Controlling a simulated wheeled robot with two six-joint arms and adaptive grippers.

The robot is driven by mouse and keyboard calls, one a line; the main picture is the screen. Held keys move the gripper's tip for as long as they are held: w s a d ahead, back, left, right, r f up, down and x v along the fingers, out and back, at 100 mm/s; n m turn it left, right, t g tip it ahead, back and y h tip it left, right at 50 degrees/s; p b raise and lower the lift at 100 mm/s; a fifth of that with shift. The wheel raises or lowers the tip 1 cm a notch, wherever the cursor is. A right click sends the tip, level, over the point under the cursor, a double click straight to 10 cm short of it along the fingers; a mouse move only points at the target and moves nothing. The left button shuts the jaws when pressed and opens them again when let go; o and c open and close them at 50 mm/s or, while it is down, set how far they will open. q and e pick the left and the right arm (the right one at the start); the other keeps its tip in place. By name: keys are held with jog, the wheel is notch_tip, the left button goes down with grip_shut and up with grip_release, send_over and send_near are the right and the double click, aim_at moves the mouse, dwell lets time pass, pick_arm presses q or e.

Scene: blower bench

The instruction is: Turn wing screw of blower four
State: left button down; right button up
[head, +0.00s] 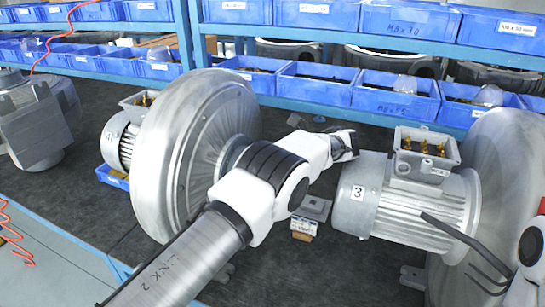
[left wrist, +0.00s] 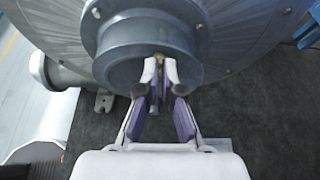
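Blower four (head: 180,150) stands left of centre in the head view, with a number plate on its motor and its big fan housing facing right. My left arm crosses in front of it, and the left gripper is hidden there. In the left wrist view, the left gripper (left wrist: 161,72) reaches to the round inlet collar (left wrist: 125,70) of the fan housing. Its fingertips are a little apart, with the small brass-coloured wing screw (left wrist: 160,57) at the collar's rim between them. Contact with the screw cannot be made out. My right gripper is not in view.
Blower three (head: 400,205) stands close on the right of my left arm. A small block (head: 311,208) sits on the dark bench between the blowers. Shelves of blue bins (head: 400,95) run along the back. Another grey machine (head: 35,120) stands at far left.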

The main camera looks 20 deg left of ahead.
pick_arm(q)
jog(key=shift+a, duration=0.15)
jog(key=c, duration=1.1)
grip_release()
jog(key=shift+f, duration=0.1)
jog(key=shift+v, duration=3.6)
jog(key=shift+w, duration=0.1)
